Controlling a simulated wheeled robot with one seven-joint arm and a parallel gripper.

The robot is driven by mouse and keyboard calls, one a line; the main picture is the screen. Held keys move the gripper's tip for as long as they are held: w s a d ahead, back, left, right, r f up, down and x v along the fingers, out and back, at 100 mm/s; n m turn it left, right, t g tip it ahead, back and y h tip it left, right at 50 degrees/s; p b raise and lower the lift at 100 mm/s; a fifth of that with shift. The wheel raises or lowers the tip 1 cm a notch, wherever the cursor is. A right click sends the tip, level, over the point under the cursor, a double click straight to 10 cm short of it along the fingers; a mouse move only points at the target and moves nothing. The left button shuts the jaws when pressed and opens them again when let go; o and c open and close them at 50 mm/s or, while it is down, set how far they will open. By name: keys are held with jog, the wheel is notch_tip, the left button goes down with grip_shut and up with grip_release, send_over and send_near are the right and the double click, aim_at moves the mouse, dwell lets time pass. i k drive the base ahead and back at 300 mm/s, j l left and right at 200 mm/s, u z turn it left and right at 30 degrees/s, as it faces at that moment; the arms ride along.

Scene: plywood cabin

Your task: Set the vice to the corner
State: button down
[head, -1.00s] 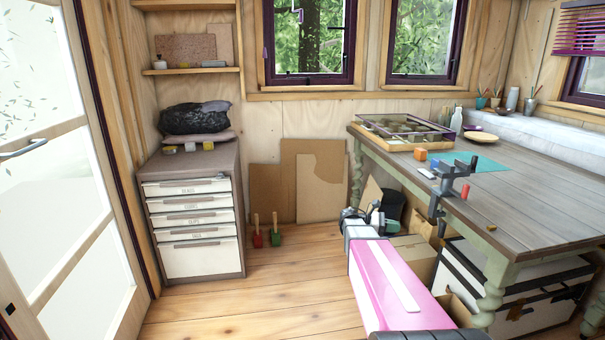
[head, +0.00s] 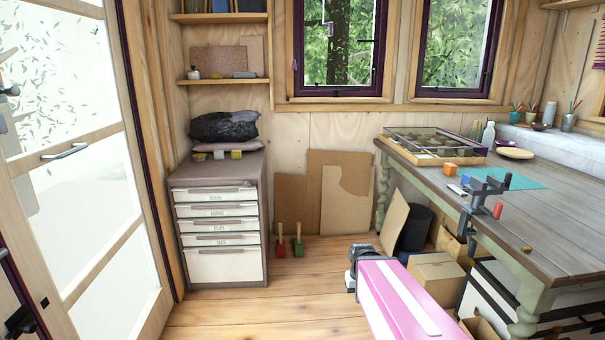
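The vice (head: 478,192) is a grey metal clamp at the left edge of the wooden workbench (head: 560,225). It is seen between the bench's far left corner and its near corner (head: 540,284). A dark upright knob and a small red part show beside it. My pink arm link reaches up from the bottom of the head view, and its dark end, where my gripper (head: 357,268) may be, hangs over the floor left of the bench, apart from the vice. The fingers cannot be made out, and nothing held is visible.
Cardboard boxes (head: 436,275) and a dark bin crowd below. A drawer cabinet (head: 216,225) stands left.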

aim_at(471, 208)
jog(key=z, duration=1.25)
